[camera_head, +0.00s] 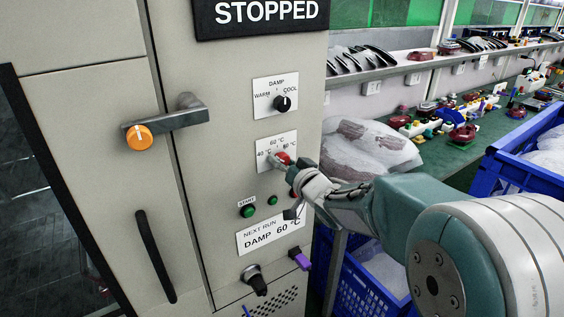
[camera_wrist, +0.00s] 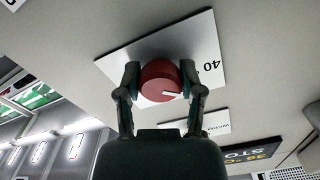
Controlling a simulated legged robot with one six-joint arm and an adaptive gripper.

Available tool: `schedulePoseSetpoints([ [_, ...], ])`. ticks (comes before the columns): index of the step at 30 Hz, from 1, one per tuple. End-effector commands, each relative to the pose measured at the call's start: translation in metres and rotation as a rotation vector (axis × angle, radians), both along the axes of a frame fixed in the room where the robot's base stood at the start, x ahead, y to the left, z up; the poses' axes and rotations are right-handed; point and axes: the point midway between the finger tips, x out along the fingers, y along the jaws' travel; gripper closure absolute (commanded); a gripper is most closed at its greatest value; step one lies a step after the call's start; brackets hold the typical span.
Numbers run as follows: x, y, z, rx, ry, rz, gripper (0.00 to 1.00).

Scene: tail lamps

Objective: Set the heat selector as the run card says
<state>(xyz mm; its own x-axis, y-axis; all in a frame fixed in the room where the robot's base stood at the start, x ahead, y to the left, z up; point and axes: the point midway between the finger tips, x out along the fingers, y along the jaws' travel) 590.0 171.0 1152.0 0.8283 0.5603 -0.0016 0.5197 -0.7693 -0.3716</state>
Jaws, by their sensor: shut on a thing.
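The heat selector is a red knob (camera_head: 283,158) on a white plate (camera_head: 264,160) marked 40, 60 and 80 °C on the cabinet front. In the wrist view the red knob (camera_wrist: 160,80) sits between my gripper's two fingers (camera_wrist: 159,84), one on each side. My gripper (camera_head: 288,163) is shut on it. In the wrist view its white mark points right, toward the 40 side of the plate (camera_wrist: 125,63); the 60 and 80 labels are not visible there. The run card (camera_head: 271,235) below reads NEXT RUN, DAMP 60 °C.
The DAMP knob (camera_head: 282,104), marked WARM and COOL, is above the heat plate. A green START button (camera_head: 247,211) is below. An orange-ended handle (camera_head: 138,137) juts out at left. A STOPPED sign (camera_head: 262,14) is on top. Blue crates (camera_head: 520,165) stand at right.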

Motion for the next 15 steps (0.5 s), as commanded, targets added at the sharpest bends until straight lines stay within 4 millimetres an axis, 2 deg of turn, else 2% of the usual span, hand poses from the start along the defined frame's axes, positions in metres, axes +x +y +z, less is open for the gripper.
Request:
schedulePoseSetpoints([
  [15, 0.0003, -0.0003, 0.001, 0.396, 0.265, -0.003, 0.98],
])
